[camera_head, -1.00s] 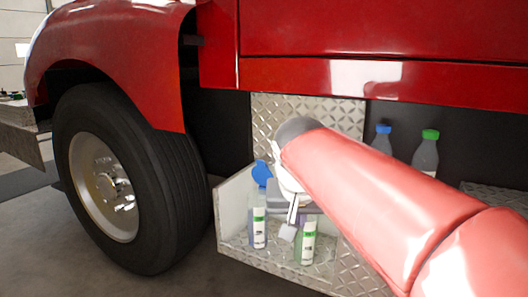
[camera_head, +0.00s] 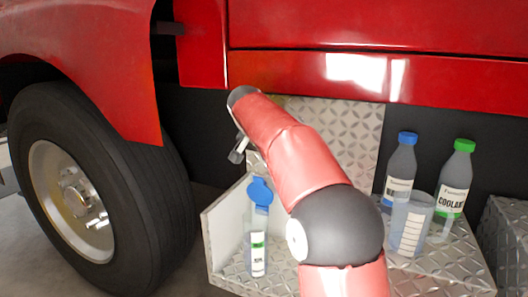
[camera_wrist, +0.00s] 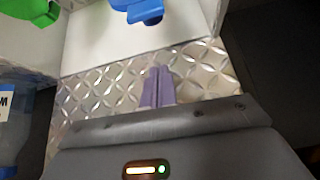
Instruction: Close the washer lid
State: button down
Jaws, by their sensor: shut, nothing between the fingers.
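The washer tank (camera_head: 256,232) is a clear container with a green-striped label, standing at the left end of the metal tread-plate shelf. Its blue lid (camera_head: 260,191) stands raised and tilted above the tank's top. The blue lid also shows, cut off, at the top edge of the wrist view (camera_wrist: 142,10). My gripper (camera_head: 238,150) is up and to the left of the lid in the head view, apart from it. In the wrist view its fingers (camera_wrist: 158,87) are together and empty, pointing toward the lid. My arm hides the shelf's middle.
A blue-capped bottle (camera_head: 401,168), a green-capped coolant bottle (camera_head: 454,188) and a clear beaker (camera_head: 411,225) stand on the shelf at right. A green lid (camera_wrist: 30,10) shows in the wrist view. A white side wall (camera_head: 225,232) bounds the shelf; red bodywork (camera_head: 310,75) overhangs it.

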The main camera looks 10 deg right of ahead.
aim_at(265, 182)
jog(key=f, duration=0.2)
jog(key=s+a+f, duration=0.1)
jog(key=f, duration=0.1)
jog(key=shift+s+a+b, duration=0.1)
jog(key=shift+b, duration=0.25)
jog(key=shift+s, duration=0.1)
jog(key=shift+a+f+b, duration=0.1)
jog(key=shift+a+b, duration=0.05)
jog(key=shift+b, duration=0.2)
